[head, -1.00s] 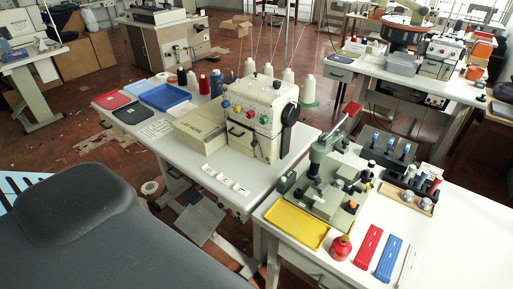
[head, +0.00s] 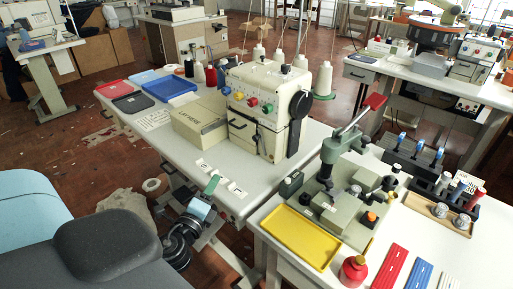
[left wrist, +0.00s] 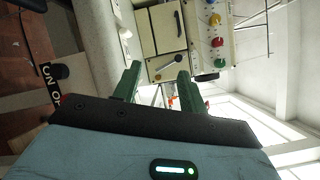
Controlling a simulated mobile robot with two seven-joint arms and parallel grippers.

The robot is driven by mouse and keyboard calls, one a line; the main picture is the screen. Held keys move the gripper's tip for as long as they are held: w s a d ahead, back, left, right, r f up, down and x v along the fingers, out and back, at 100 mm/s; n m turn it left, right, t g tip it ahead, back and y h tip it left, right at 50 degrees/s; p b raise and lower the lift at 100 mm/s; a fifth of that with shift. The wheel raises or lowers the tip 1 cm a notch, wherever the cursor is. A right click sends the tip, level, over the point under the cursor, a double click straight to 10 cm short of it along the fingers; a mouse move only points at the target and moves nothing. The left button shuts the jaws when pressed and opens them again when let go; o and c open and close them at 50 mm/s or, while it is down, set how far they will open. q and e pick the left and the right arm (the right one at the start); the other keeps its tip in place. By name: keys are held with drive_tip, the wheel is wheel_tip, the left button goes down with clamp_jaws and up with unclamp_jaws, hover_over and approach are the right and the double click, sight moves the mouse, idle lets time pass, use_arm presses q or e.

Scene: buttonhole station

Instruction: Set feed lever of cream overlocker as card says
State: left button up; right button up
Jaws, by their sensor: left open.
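The cream overlocker (head: 262,108) stands on the white table, with blue, yellow, red and green knobs on its front. My left gripper (head: 212,184) is at the table's front edge, below and in front of the machine. In the left wrist view its green fingers (left wrist: 158,84) are apart and empty, with the lever beyond them. A white card (head: 154,119) lies left on the table; its print is too small to read. My right gripper is not in view.

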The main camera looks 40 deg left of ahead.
sight(254, 139)
use_arm(q)
drive_tip(key=w+r+m+h, duration=0.1)
drive_tip(key=w+m, duration=0.1)
drive_tip(key=m, duration=0.1)
drive_tip(key=w+r+m+t+h, duration=0.1)
drive_tip(key=w+m+h, duration=0.1)
drive_tip(key=m, duration=0.1)
drive_tip(key=w+r+m+t+h, duration=0.1)
drive_tip(key=w+r+m, duration=0.1)
drive_tip(key=m, duration=0.1)
drive_tip(key=shift+w+h, duration=0.15)
drive_tip(key=shift+h, duration=0.15)
drive_tip(key=shift+w+a+r+m+g+h, duration=0.1)
drive_tip(key=shift+w+a+m+g+h, duration=0.15)
drive_tip(key=shift+w+m+h, duration=0.9)
drive_tip(key=shift+w+a+r+m+g+y, duration=0.15)
drive_tip(key=shift+w+a+m, duration=0.35)
drive_tip(key=shift+m, duration=1.4)
drive_tip(key=shift+w+a+m+g+h, duration=0.2)
drive_tip(key=shift+w+m+h, duration=0.6)
drive_tip(key=shift+m, duration=0.75)
drive_tip(key=shift+w, duration=0.2)
drive_tip(key=shift+w+d, duration=0.2)
drive_tip(key=shift+w, duration=1.7)
drive_tip(key=shift+w+d, duration=0.2)
drive_tip(key=shift+w, duration=1.7)
drive_tip(key=shift+c, duration=0.4)
clamp_jaws()
